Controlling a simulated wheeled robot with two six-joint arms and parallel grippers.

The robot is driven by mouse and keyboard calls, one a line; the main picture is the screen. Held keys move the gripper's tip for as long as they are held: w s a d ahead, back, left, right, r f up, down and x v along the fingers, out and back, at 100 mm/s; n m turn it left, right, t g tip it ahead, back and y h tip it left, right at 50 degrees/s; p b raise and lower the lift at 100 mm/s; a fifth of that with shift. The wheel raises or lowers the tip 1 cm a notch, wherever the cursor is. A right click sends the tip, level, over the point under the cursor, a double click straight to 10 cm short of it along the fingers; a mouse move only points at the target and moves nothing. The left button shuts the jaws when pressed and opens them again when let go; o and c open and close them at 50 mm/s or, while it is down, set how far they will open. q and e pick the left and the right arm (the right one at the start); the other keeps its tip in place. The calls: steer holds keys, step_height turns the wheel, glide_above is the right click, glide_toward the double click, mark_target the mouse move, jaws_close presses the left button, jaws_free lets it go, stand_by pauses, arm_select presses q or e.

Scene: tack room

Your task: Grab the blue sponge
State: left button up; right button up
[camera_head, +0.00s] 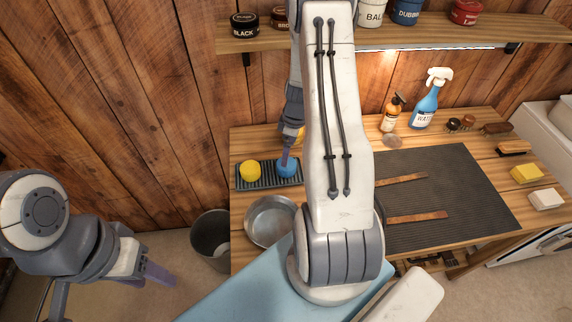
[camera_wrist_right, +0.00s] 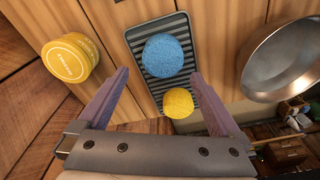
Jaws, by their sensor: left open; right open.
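The blue sponge (camera_head: 287,169) is round and sits on a dark ribbed tray (camera_head: 268,184) at the left of the bench. It also shows in the right wrist view (camera_wrist_right: 164,55), just past the fingertips. A round yellow sponge (camera_head: 250,171) lies beside it on the same tray and shows between the fingers in the right wrist view (camera_wrist_right: 178,103). My right gripper (camera_wrist_right: 159,75) is open and empty, its fingers pointing down at the tray by the blue sponge. My left gripper (camera_head: 158,275) is open, low at the left, away from the bench.
A metal bowl (camera_head: 270,220) stands in front of the tray. A yellow tin (camera_wrist_right: 70,58) stands close by the tray. A dark mat (camera_head: 440,195) with two leather straps covers the middle bench. A bin (camera_head: 210,238) stands on the floor at left.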

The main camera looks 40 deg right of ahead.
mark_target(290, 170)
steer(key=shift+w+a+f, duration=0.1)
steer(key=shift+f, duration=0.85)
steer(key=shift+a+f+p, duration=0.1)
steer(key=shift+f+p, duration=0.35)
steer(key=shift+f, duration=0.1)
step_height(290, 170, down, 4)
steer(key=shift+a+r+p, duration=0.1)
steer(key=shift+r+p, duration=0.15)
steer(key=shift+p, duration=0.3)
steer(key=shift+f, duration=0.5)
steer(key=c, duration=1.1)
steer(key=shift+r, duration=0.1)
